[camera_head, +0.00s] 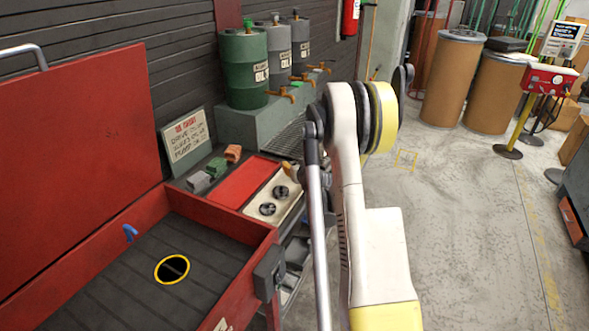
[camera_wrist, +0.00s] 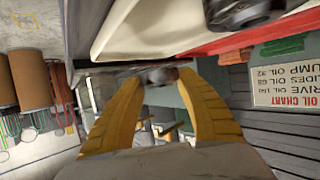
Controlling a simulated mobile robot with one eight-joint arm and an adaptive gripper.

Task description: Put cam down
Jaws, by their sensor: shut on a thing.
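My gripper (camera_wrist: 161,82) shows in the wrist view with its two yellow fingers closing on a small dark grey piece, which seems to be the cam (camera_wrist: 160,76). Its shape is hard to make out. In the head view my arm hides the held cam and most of the gripper. A white tray (camera_head: 286,206) lies to the left of my arm in the head view. Two dark round parts rest on it, a nearer one (camera_head: 267,209) and a farther one (camera_head: 281,191). In the wrist view the tray (camera_wrist: 150,25) and one dark part (camera_wrist: 240,10) are close to the fingertips.
A red mat (camera_head: 243,183) lies beside the tray, with green, grey and orange blocks behind it. A red chest (camera_head: 215,216) with a raised lid stands at left. An oil chart sign (camera_head: 186,141) and oil drums (camera_head: 243,70) stand behind. Open floor lies right.

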